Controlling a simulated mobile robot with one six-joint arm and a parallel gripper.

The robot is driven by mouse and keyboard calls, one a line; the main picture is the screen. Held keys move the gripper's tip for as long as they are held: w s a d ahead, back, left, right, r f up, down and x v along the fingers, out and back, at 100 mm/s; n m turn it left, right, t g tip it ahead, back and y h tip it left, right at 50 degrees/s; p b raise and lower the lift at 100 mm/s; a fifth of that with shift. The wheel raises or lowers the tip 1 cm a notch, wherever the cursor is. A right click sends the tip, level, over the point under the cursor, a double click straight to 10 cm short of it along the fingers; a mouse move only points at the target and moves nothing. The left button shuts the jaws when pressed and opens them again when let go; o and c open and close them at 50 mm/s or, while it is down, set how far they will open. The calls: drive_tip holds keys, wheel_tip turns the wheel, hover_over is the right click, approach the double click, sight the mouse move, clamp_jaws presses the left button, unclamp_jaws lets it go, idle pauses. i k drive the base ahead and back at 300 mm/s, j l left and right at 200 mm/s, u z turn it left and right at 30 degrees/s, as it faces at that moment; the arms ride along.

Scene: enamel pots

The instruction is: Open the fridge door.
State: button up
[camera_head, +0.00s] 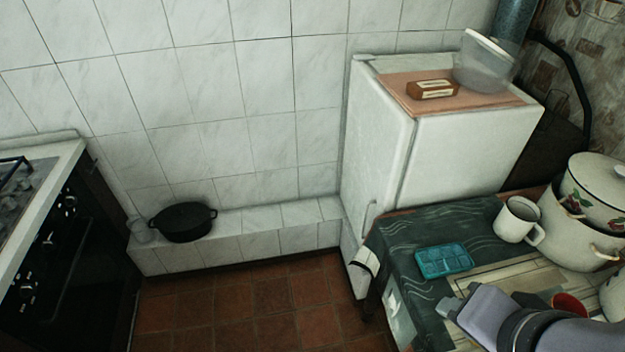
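The white fridge (465,151) stands against the tiled wall, right of centre. Its door (378,140) faces left and looks shut. A thin vertical handle (370,216) is low on the door, near its front edge. My gripper (447,308) is at the lower right, over the table and pointing left. It is well apart from the fridge handle, to the right and nearer to me. Its fingers are small in the picture, and I cannot tell whether they are open or shut.
A table with a dark green cloth (400,243) stands before the fridge, holding a teal tray (444,261), a white mug (518,220) and enamel pots (572,232). A stove (62,240) is at left. A black pot (183,222) sits on the tiled ledge. The brown floor (250,305) is clear.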

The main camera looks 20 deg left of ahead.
sight(380, 134)
drive_tip(key=u, duration=0.6)
drive_tip(key=i+j, duration=0.1)
drive_tip(key=i, duration=0.5)
drive_tip(key=i+j+u, duration=0.15)
drive_tip(key=i, duration=0.45)
